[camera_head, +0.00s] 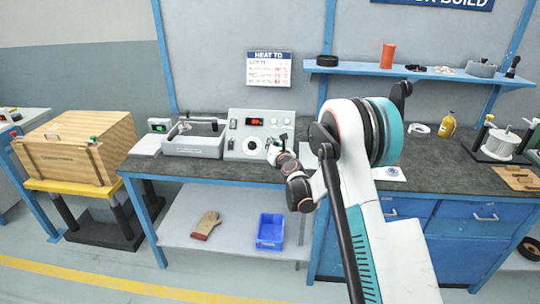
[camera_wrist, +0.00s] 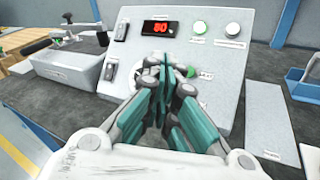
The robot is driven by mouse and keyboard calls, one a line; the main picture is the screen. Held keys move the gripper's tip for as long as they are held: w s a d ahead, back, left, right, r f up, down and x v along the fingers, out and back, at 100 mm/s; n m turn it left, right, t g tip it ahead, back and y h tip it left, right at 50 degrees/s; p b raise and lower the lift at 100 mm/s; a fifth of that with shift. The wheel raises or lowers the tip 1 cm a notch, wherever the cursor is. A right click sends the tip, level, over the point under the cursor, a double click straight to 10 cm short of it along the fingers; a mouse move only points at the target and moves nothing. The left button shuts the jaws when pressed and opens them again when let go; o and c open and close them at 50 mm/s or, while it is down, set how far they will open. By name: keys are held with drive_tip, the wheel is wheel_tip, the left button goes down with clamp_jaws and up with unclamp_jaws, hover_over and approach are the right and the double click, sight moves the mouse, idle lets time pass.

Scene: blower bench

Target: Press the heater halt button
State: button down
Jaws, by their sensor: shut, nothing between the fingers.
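The grey sloped control box (camera_head: 240,136) stands on the bench and fills much of the wrist view (camera_wrist: 225,58). It has a red display (camera_wrist: 160,28), two pale round buttons, left (camera_wrist: 199,27) and right (camera_wrist: 233,28), and a green button (camera_wrist: 190,72) lower down, partly behind my fingers. Two dark switches, upper (camera_wrist: 122,32) and lower (camera_wrist: 111,68), are at its left. Labels are too small to read, so I cannot tell which is the halt button. My gripper (camera_wrist: 163,62) is shut and empty, before the lower panel; contact is unclear.
A grey basin (camera_wrist: 65,73) with a lever clamp stands left of the box. A blue holder (camera_wrist: 308,82) stands at the right in the wrist view. A "HEAT TO" sign (camera_head: 269,68) hangs above.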

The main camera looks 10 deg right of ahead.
drive_tip(key=shift+d+f+m, duration=0.1)
drive_tip(key=shift+f+m, duration=0.3)
drive_tip(key=shift+f, duration=0.1)
drive_tip(key=shift+w+f, duration=0.1)
drive_tip(key=shift+w+d+f+b, duration=0.3)
drive_tip(key=shift+w+f+b, duration=0.25)
drive_tip(key=shift+w+f, duration=0.45)
drive_tip(key=shift+w+d+f+b, duration=0.35)
drive_tip(key=shift+w+f+b, duration=0.15)
drive_tip(key=shift+w+f, duration=0.5)
drive_tip(key=shift+w+d+f+b, duration=0.3)
drive_tip(key=shift+w+f+b, duration=0.25)
drive_tip(key=shift+w+f, duration=0.45)
drive_tip(key=shift+w+d+f+b, duration=0.1)
drive_tip(key=shift+w+f+b, duration=0.1)
drive_tip(key=shift+f+b, duration=0.15)
